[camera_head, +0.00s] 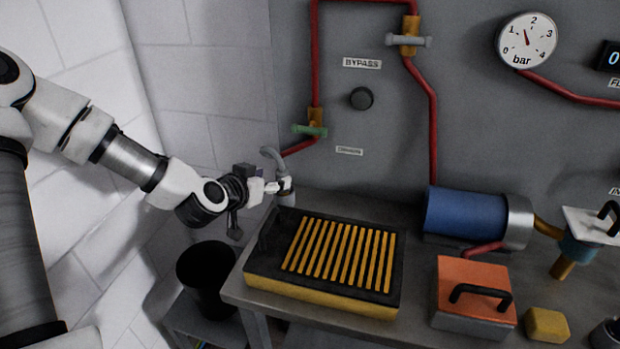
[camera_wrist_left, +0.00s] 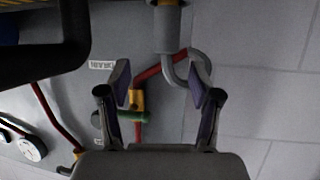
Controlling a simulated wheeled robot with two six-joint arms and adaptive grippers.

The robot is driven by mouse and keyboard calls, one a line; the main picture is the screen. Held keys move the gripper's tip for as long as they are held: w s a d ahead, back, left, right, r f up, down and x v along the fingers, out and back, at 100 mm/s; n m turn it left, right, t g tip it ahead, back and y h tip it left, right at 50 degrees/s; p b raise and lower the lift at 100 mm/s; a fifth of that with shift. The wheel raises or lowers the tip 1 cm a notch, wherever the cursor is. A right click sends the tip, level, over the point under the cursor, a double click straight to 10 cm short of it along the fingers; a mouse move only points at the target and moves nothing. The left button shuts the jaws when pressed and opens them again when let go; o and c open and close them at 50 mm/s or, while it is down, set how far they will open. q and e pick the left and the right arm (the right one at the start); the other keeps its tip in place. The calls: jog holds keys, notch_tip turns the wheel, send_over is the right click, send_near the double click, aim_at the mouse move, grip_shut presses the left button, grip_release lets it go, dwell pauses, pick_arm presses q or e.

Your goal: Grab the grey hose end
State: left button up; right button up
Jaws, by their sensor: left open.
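The grey hose (camera_head: 271,156) curves in a hook above a grey upright cylinder (camera_head: 285,190) at the table's back left corner. My left gripper (camera_head: 272,187) is beside the cylinder, just below the hook. In the left wrist view, which is upside down, the gripper (camera_wrist_left: 160,84) has its two fingers spread with nothing clamped between them. There the grey hose (camera_wrist_left: 190,62) hooks close to the right finger; I cannot tell whether they touch. The cylinder (camera_wrist_left: 167,32) shows beyond the fingertips. My right gripper is not in view.
A yellow-sided box with a slatted black top (camera_head: 255,286) sits on the table close to my left gripper. A black bin (camera_head: 205,285) stands below left. A red pipe (camera_head: 300,147) with a green-handled valve (camera_head: 310,130) runs just above. A blue cylinder (camera_head: 465,214) lies further right.

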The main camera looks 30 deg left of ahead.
aim_at(279, 175)
pick_arm(q)
jog(key=x, duration=0.5)
jog(key=shift+w+a+f, duration=0.2)
jog(key=shift+w+f, duration=0.1)
jog(key=shift+f, duration=0.05)
jog(key=shift+s+a+r, duration=0.2)
jog(key=shift+s+a, duration=0.05)
jog(key=shift+s, duration=0.15)
jog(key=shift+c, duration=0.6)
jog(key=shift+s, duration=0.15)
jog(key=c, duration=0.6)
grip_shut()
jog(key=shift+d, duration=0.1)
